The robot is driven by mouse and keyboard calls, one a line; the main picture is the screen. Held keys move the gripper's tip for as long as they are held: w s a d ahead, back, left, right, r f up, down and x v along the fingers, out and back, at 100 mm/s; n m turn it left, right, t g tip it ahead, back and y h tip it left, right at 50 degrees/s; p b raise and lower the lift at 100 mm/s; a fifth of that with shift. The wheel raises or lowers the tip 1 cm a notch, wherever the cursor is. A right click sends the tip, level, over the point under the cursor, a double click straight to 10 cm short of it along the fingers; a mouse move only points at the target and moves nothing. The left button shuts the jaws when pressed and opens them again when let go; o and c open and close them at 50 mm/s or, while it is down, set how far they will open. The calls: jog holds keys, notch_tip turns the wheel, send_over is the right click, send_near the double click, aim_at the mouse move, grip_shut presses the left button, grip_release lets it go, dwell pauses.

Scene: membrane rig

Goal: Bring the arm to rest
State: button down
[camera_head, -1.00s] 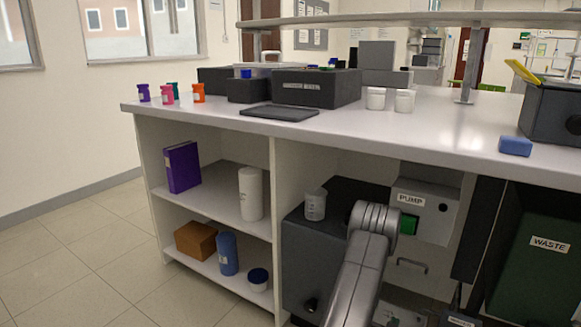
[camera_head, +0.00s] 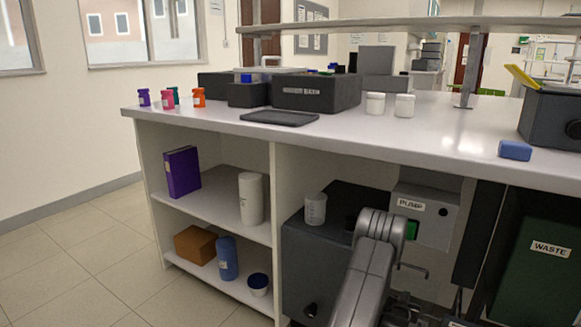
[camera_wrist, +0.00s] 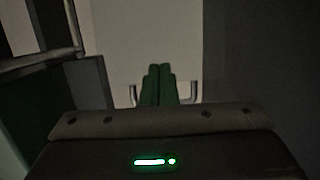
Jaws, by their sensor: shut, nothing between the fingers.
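My arm shows at the bottom of the head view, a grey link rising to a rounded joint in front of the open bay under the bench. My gripper (camera_wrist: 160,70) shows in the wrist view, its two green fingers shut together with nothing between them. The fingers point toward a pale panel with a metal handle (camera_wrist: 194,94), seen partly behind them. I cannot tell how far the fingertips are from the panel. The gripper itself cannot be made out in the head view.
The pump (camera_head: 421,215) stands in the bay beside my arm, with a beaker (camera_head: 315,209) on a dark cabinet to the left. A green waste bin (camera_head: 545,262) is at the right. The bench top (camera_head: 440,125) overhangs the bay. Open floor (camera_head: 70,260) lies at the left.

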aim_at(411, 279)
jog(key=w, duration=0.1)
jog(key=w+d+r, duration=0.1)
jog(key=w+d+r+p, duration=0.1)
jog(key=w, duration=0.1)
jog(key=shift+d, duration=0.25)
jog(key=shift+s+a+p, duration=0.1)
jog(key=shift+s+p, duration=0.1)
jog(key=shift+p, duration=0.25)
jog(key=s+a+f+p, duration=0.2)
jog(key=s+a, duration=0.1)
jog(key=s, duration=0.2)
jog(key=shift+f, duration=0.3)
jog(key=shift+a+r, duration=0.1)
jog(key=shift+r, duration=0.05)
